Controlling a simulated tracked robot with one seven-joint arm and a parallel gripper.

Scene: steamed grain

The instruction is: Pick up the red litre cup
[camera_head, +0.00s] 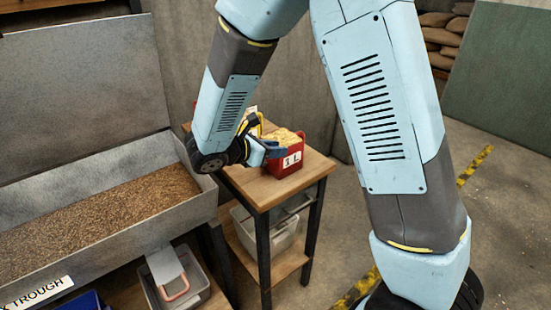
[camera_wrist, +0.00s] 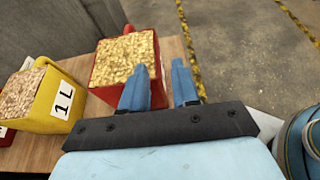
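The red litre cup (camera_head: 284,168) stands upright on a small wooden-topped table, filled with pale yellow grain, its white label facing front. In the wrist view the red cup (camera_wrist: 100,98) is at upper centre. My gripper (camera_head: 268,150) is at the cup's left side in the head view, partly covering it. In the wrist view my gripper (camera_wrist: 160,88) has its two blue fingers apart. The left finger overlaps the cup, and the cup's right wall shows between the fingers. I cannot tell whether they touch it.
A yellow litre cup (camera_wrist: 38,108) of grain stands beside the red cup. Part of another red thing (camera_wrist: 5,134) shows at the left edge. A grain trough (camera_head: 150,237) lies left of the table (camera_head: 262,190). A grey bin (camera_head: 262,235) sits on its lower shelf.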

